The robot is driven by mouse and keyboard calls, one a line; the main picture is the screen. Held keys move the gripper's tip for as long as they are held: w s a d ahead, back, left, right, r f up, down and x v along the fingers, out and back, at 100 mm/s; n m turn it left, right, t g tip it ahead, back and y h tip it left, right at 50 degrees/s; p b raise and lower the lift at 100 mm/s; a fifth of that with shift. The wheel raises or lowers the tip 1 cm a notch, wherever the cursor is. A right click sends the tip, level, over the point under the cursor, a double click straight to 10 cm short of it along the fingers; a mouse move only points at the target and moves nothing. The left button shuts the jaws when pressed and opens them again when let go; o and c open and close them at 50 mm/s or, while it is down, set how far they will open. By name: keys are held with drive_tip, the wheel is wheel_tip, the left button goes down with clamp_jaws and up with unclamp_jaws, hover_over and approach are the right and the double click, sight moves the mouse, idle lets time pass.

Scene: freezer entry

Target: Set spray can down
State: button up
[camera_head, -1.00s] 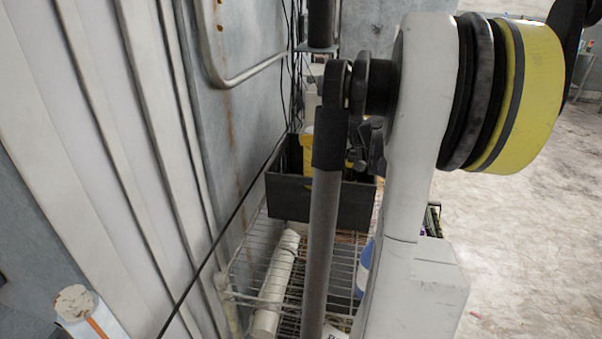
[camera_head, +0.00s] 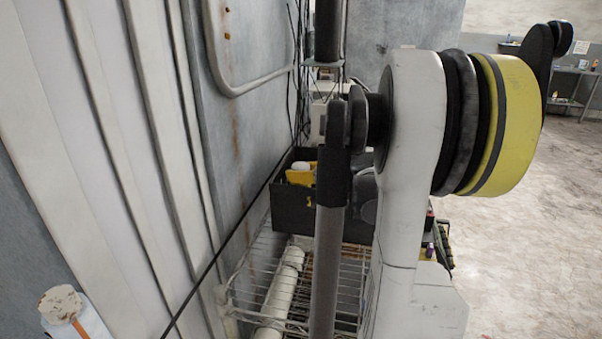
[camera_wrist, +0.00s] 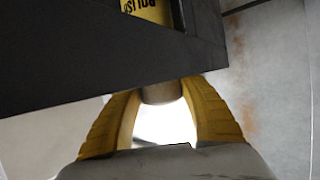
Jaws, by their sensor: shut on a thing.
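In the wrist view my gripper (camera_wrist: 164,100) has its two yellow fingers closed around a pale, rounded thing (camera_wrist: 161,92), taken to be the spray can. Only a short grey-beige part of it shows between the fingertips; the rest is hidden behind a dark wall. A bright white area lies between the fingers; I cannot tell whether it belongs to the can. In the head view my gripper and the held can cannot be made out clearly behind my arm.
A dark bin (camera_head: 291,212) stands on a wire rack (camera_head: 250,290) by the wall, with a yellow item (camera_head: 300,177) in it. A yellow lettered label (camera_wrist: 148,10) shows in the wrist view. A white tube (camera_head: 283,285) lies on the rack. Open floor lies to the right.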

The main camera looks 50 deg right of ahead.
drive_tip(key=o, duration=1.3)
drive_tip(key=shift+f, duration=0.1)
drive_tip(key=shift+o, duration=0.2)
drive_tip(key=shift+s+r, duration=0.1)
drive_tip(key=shift+r, duration=0.2)
drive_tip(key=p+v, duration=0.3)
drive_tip(key=v, duration=0.8)
drive_tip(key=shift+s+a+r+p, duration=0.1)
drive_tip(key=shift+s+p, duration=0.2)
drive_tip(key=shift+s, duration=0.05)
drive_tip(key=w+a+f+n+g+y, duration=0.1)
drive_tip(key=w+a+f+g+y, duration=0.15)
drive_tip(key=a, duration=1.15)
drive_tip(key=w+a+f+g+y, duration=0.1)
drive_tip(key=w+a+g, duration=0.15)
drive_tip(key=a, duration=1.15)
drive_tip(key=s+a+f+g+h, duration=0.1)
drive_tip(key=s+a+f, duration=0.1)
drive_tip(key=s+a, duration=0.6)
drive_tip(key=a, duration=0.4)
drive_tip(key=shift+s+a+n+h, duration=0.15)
drive_tip(key=shift+s+n+h, duration=0.1)
drive_tip(key=shift+n+h, duration=0.1)
